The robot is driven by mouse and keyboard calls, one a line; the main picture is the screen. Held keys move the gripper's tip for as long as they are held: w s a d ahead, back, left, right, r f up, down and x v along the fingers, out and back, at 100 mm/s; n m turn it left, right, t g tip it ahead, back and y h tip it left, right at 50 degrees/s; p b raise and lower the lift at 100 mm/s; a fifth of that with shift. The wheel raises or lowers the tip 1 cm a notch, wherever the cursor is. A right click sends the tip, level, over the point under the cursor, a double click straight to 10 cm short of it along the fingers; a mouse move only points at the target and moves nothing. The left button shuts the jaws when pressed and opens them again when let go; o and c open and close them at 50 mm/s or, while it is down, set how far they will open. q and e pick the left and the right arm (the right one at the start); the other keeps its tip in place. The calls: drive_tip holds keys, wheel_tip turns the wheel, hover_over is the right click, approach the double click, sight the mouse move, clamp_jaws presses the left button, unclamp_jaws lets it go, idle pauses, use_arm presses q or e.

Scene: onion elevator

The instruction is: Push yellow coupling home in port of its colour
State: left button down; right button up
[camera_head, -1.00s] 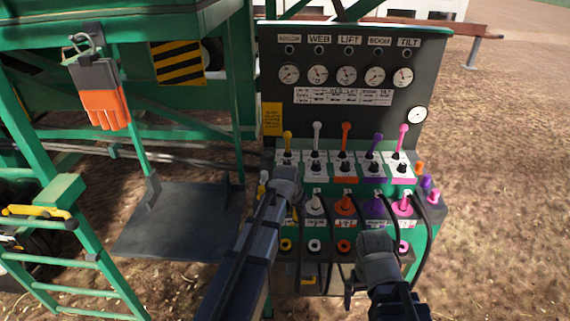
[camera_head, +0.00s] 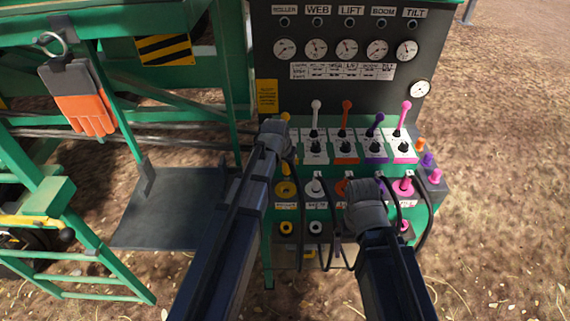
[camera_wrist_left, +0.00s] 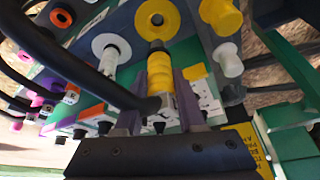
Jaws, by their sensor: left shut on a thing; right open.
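The yellow coupling (camera_wrist_left: 160,76) is between the fingers of my left gripper (camera_wrist_left: 164,98) in the left wrist view, with a black hose bending off it. Its free end points at the yellow port ring (camera_wrist_left: 157,18) and overlaps the ring's edge in the picture. The ring's dark hole still shows, so the coupling appears outside it. In the head view, the yellow port (camera_head: 286,190) sits at the left end of the port row, just below my left gripper (camera_head: 284,150). My right gripper (camera_head: 362,190) is open before the orange and purple ports; its fingers are mostly hidden.
The white port (camera_head: 315,188) is beside the yellow one. Levers, including a white one (camera_head: 316,115), stand above. Black hoses hang around the right gripper. Yellow (camera_wrist_left: 220,15) and white (camera_wrist_left: 228,60) plugs stick out near the left gripper. Bare ground lies right of the panel.

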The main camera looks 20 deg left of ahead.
sight(286, 174)
use_arm(q)
drive_tip(key=f+b, duration=0.1)
drive_tip(key=f, duration=0.1)
drive_tip(key=f+b, duration=0.1)
drive_tip(key=b, duration=0.1)
drive_tip(key=shift+a+f, duration=0.2)
drive_tip(key=shift+f, duration=0.15)
drive_tip(key=shift+f+b, duration=0.7)
drive_tip(key=shift+b, duration=0.05)
drive_tip(key=shift+s+f+b, duration=0.15)
drive_tip(key=shift+f+b, duration=1.65)
drive_tip(key=shift+b, duration=0.05)
idle(4.7)
